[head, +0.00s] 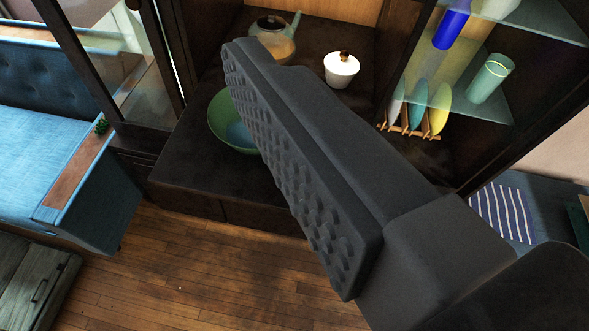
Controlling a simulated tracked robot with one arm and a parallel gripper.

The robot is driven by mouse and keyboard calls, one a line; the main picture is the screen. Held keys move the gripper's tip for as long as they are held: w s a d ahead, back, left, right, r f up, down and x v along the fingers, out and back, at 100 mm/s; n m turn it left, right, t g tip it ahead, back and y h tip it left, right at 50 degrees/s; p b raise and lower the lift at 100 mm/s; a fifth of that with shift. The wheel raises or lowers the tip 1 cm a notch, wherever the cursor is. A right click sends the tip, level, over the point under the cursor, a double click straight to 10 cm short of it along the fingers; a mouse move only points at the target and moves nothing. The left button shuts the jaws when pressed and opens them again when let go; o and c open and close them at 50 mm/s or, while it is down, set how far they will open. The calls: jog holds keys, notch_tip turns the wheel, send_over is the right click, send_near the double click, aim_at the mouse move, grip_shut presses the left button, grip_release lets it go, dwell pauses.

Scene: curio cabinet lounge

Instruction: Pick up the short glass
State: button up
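A pale green cup (488,80) stands on a glass shelf in the cabinet at the upper right. A blue glass (452,24) stands on a shelf above and left of it, partly cut off by the top edge. I cannot tell for sure which is the short glass. One dark finger of my gripper (300,160) fills the middle of the view, its studded pad bare and facing lower left. Nothing touches the pad, and the other finger is out of view. The finger hides part of the cabinet floor.
On the cabinet floor are a green bowl (226,125), a teapot (272,40), a white lidded pot (341,69) and plates in a wooden rack (407,131). An open glass door (140,85) and a blue sofa (50,150) stand left. The wooden floor (180,270) is clear.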

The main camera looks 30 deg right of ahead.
jog(key=w+d+f+m+g+h+b, duration=0.1)
jog(key=w+f, duration=0.4)
jog(key=f, duration=0.5)
jog(key=w+d+f+m, duration=0.1)
jog(key=w+f, duration=0.4)
jog(key=f, duration=0.5)
jog(key=d+f+m+g+h+b, duration=0.1)
jog(key=d+f+m+h, duration=0.15)
jog(key=d+f, duration=0.55)
jog(key=d+f+m+g+h, duration=0.2)
jog(key=d+f+h, duration=0.25)
jog(key=f, duration=0.65)
jog(key=shift+n+y, duration=0.25)
jog(key=shift+y, duration=0.25)
jog(key=x, duration=0.7)
jog(key=shift+w+d+r, duration=0.1)
jog(key=shift+w+d, duration=0.2)
jog(key=shift+w, duration=0.05)
jog(key=shift+w+r+x, duration=0.1)
jog(key=shift+r+x, duration=0.05)
jog(key=shift+x, duration=1.35)
jog(key=shift+w+r+x, duration=0.15)
jog(key=shift+x, duration=1.3)
jog(key=shift+a, duration=0.1)
jog(key=c, duration=1.2)
